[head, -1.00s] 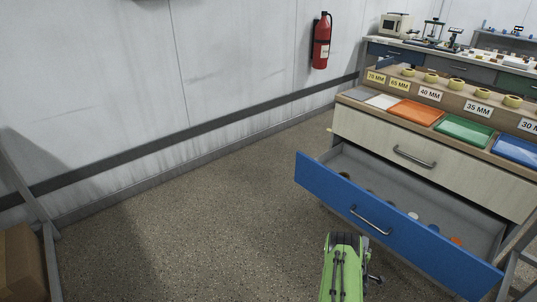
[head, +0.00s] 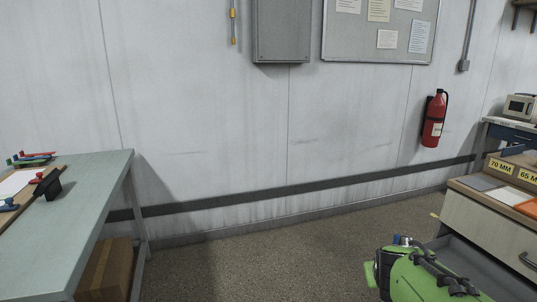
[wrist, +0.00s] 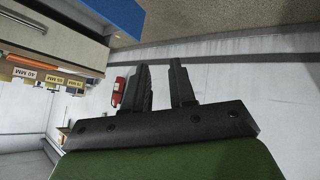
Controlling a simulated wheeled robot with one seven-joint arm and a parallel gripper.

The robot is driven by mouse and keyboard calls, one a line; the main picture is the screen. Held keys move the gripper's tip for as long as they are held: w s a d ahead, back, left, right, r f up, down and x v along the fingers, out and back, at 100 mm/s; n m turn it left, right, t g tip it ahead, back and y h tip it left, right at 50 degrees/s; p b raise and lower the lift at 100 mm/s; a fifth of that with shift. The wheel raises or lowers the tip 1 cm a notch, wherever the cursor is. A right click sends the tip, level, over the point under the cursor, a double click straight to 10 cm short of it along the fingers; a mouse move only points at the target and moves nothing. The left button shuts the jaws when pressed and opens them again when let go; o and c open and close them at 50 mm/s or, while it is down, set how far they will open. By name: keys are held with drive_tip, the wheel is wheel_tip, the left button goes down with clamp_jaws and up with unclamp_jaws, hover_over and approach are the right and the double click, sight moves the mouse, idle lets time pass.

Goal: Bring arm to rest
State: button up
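My gripper (wrist: 160,66) shows in the wrist view with two dark fingers apart and nothing between them. My green arm shows at the lower right of the head view, in front of the drawer cabinet (head: 472,217); the gripper fingers cannot be made out there. In the wrist view, a blue drawer front (wrist: 112,14) stands out from the cabinet at the upper left, apart from the fingers.
A pale table (head: 85,215) with papers and stamps stands at the left, a cardboard box (head: 106,270) under it. A red fire extinguisher (head: 433,120) hangs on the wall. A grey wall box (head: 281,30) and a notice board (head: 378,45) are above. The floor (head: 260,265) between is clear.

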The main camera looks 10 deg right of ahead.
drive_tip(key=s+a+r+n+g+y, duration=0.2)
drive_tip(key=s+a+y, duration=0.3)
drive_tip(key=s+a, duration=1.45)
wheel_tip(320, 180, up, 17)
drive_tip(key=s+d+p, duration=0.1)
drive_tip(key=s+p, duration=0.1)
drive_tip(key=p, duration=1.5)
drive_tip(key=shift+s+d, duration=0.15)
drive_tip(key=shift+s, duration=0.25)
